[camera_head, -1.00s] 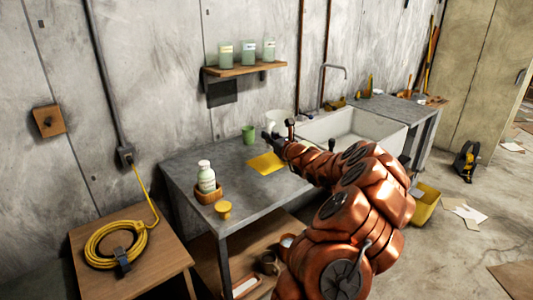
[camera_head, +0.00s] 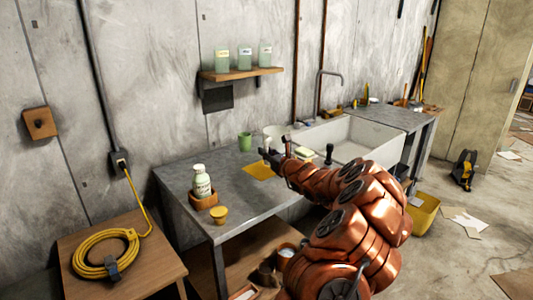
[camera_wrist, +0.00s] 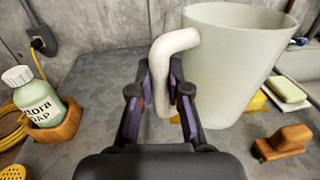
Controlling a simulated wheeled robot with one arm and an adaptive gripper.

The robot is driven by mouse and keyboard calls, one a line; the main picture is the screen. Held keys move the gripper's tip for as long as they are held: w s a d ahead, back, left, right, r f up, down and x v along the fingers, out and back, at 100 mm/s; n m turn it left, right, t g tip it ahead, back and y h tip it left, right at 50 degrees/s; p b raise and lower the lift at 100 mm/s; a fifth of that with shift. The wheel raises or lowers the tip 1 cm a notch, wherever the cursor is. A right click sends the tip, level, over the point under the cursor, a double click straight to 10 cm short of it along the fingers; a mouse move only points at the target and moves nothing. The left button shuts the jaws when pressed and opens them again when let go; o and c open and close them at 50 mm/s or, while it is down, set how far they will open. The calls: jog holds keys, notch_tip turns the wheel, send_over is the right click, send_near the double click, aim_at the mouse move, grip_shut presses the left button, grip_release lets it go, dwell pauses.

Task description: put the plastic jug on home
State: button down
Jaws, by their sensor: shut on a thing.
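The pale plastic jug (camera_head: 274,132) is at the bench's back, right of a green cup. In the wrist view the jug (camera_wrist: 235,65) is large and upright, its curved handle between my fingers. My gripper (camera_wrist: 161,88) is shut on that handle. In the head view my gripper (camera_head: 268,153) is partly hidden by my arm. A flat yellow square (camera_head: 260,171) lies on the bench near the jug. Yellow also shows behind the jug's lower part in the wrist view (camera_wrist: 256,103). I cannot tell whether the jug touches the bench. Nothing is marked "home".
A soap bottle (camera_head: 201,182) stands in an orange-brown holder on the grey bench (camera_head: 172,176), with a yellow round item (camera_head: 219,215) in front. The green cup (camera_head: 245,141) stands near the wall. A sink (camera_head: 345,138) is to the right. A bottle shelf (camera_head: 240,74) hangs above.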

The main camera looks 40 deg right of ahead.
jog(key=shift+f+b, duration=2)
jog(key=shift+f, duration=1.35)
jog(key=shift+f+b, duration=0.3)
jog(key=shift+f, duration=0.35)
jog(key=c, duration=1)
grip_release()
jog(key=shift+s, duration=0.1)
jog(key=shift+c, duration=0.2)
jog(key=shift+s, duration=0.15)
jog(key=shift+s+a+b, duration=0.2)
jog(key=shift+s+b, duration=0.35)
jog(key=shift+s, duration=1.1)
jog(key=shift+s+a+b, duration=0.2)
jog(key=shift+s+b, duration=0.35)
jog(key=shift+s, duration=1.05)
jog(key=shift+a, duration=0.1)
